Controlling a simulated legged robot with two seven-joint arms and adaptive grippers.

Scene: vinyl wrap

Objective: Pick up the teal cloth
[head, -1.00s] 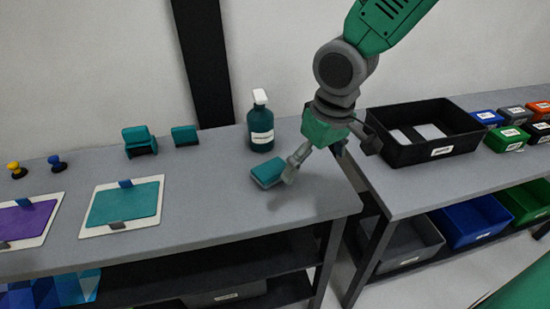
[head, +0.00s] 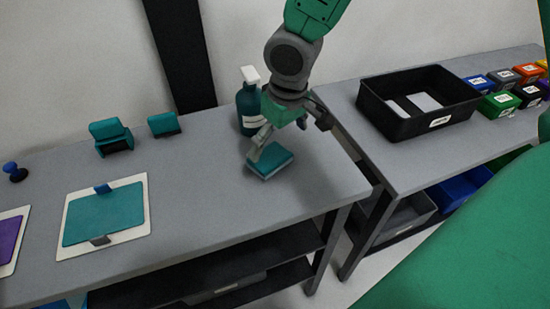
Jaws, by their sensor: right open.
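The teal cloth (head: 273,164) looks like a small folded pad with a teal top and paler sides. It lies on the grey table near its right end. My right gripper (head: 281,146) is open and comes down from above, beside and over the back of the cloth. One finger is close to the cloth's left back edge; whether it touches cannot be told. My left gripper is not in view.
A teal spray bottle (head: 249,104) stands just behind the gripper. A teal block (head: 163,124) and a teal holder (head: 110,137) stand at the back left. A teal sheet on a white board (head: 103,216) lies left. A black bin (head: 420,105) stands on the right table, across a gap.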

